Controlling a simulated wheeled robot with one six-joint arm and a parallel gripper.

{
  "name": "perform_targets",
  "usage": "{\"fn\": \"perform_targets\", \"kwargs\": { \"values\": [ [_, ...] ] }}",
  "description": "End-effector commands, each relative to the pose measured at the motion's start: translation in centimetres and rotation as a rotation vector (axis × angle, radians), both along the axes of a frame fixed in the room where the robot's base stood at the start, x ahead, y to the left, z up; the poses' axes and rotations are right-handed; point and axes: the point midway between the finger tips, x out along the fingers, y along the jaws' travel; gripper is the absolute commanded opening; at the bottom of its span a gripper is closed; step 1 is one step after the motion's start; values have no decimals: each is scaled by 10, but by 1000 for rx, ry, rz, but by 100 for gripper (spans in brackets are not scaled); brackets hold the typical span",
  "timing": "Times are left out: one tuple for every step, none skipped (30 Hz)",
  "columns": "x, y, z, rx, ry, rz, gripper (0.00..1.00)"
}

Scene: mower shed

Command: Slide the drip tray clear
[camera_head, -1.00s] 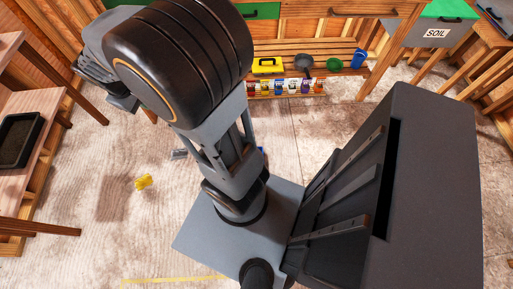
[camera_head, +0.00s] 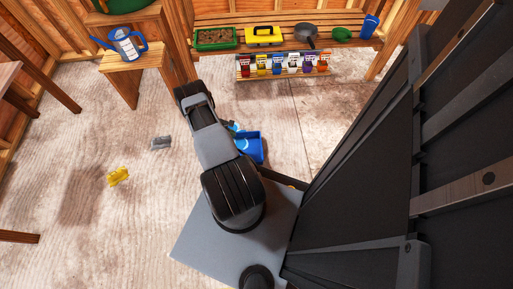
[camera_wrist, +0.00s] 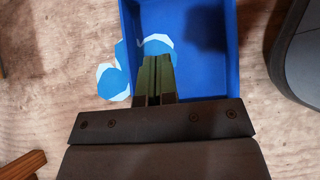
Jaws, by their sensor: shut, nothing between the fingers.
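The drip tray is a blue square shallow tray on the floor. In the head view the tray (camera_head: 251,149) lies just right of my arm, partly covered by it. In the wrist view the tray (camera_wrist: 205,78) fills the upper middle. Light blue patches (camera_wrist: 112,80) show on the floor at its left side and inside it. My gripper (camera_wrist: 156,62) is shut and empty, with its fingertips over the left part of the tray. I cannot tell whether they touch it. In the head view the fingers are mostly hidden by my arm.
A yellow object (camera_head: 118,177) and a grey object (camera_head: 161,143) lie on the floor to the left. A bench (camera_head: 290,20) at the back holds a green tray, a yellow toolbox and a pan. A blue watering can (camera_head: 125,43) stands on a stool. Floor left of the tray is mostly clear.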

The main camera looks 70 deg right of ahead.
Motion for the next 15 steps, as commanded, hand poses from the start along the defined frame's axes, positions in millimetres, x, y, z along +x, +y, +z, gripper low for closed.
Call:
{"fn": "perform_targets", "kwargs": {
  "values": [
    [-8, 1, -18, 8, 12, 4, 0],
    [-11, 1, -24, 12, 18, 6, 0],
    [-16, 1, -30, 15, 24, 9, 0],
    [-19, 1, -34, 18, 28, 11, 0],
    [-21, 0, -38, 19, 30, 13, 0],
    [-24, -1, -42, 20, 33, 13, 0],
    [-27, -2, -46, 21, 33, 13, 0],
    [-30, -3, -49, 22, 35, 13, 0],
    [-34, -5, -53, 22, 35, 13, 0],
    [-37, -6, -57, 21, 36, 13, 0],
    [-40, -8, -61, 23, 35, 13, 0],
    [-45, -10, -66, 22, 35, 12, 0],
    [-49, -12, -71, 23, 35, 13, 0],
    [-52, -14, -75, 22, 34, 12, 0],
    [-57, -17, -81, 22, 34, 11, 0]
  ]
}}
